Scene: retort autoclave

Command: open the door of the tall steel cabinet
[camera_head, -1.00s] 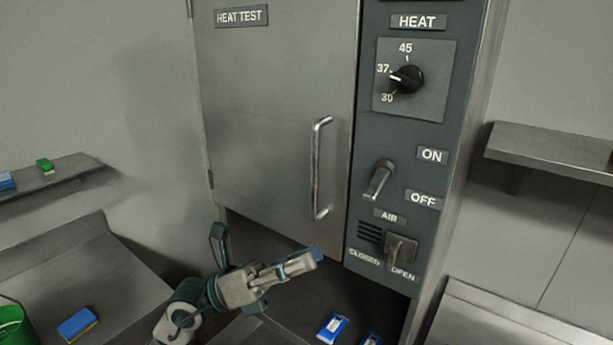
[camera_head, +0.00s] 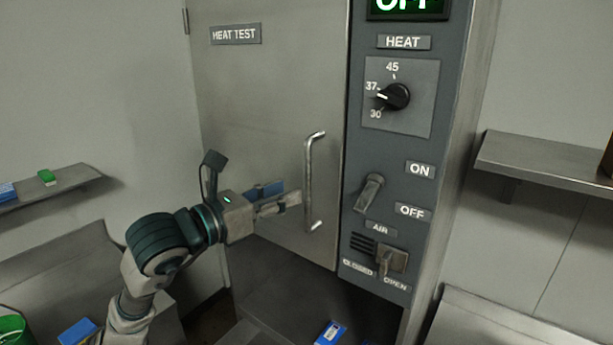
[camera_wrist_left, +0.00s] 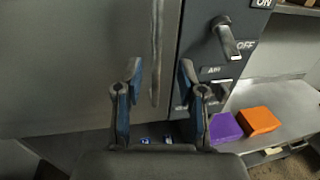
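The tall steel cabinet's door (camera_head: 265,110) is shut and carries a "HEAT TEST" label. Its vertical bar handle (camera_head: 309,185) is on the door's right side; hinges show at the left edge. My left gripper (camera_head: 290,195) is just left of the handle's lower half, apart from it as far as I can tell. In the left wrist view the gripper (camera_wrist_left: 158,75) is open and empty, and the handle (camera_wrist_left: 157,50) shows ahead between its fingertips. My right gripper is not in view.
The control panel (camera_head: 408,150) right of the door has a heat dial (camera_head: 394,96), an ON/OFF lever (camera_head: 369,192) and an air switch (camera_head: 391,259). Shelves stand at left (camera_head: 75,182) and right (camera_head: 540,158). Blue packs (camera_head: 331,332) lie below the door.

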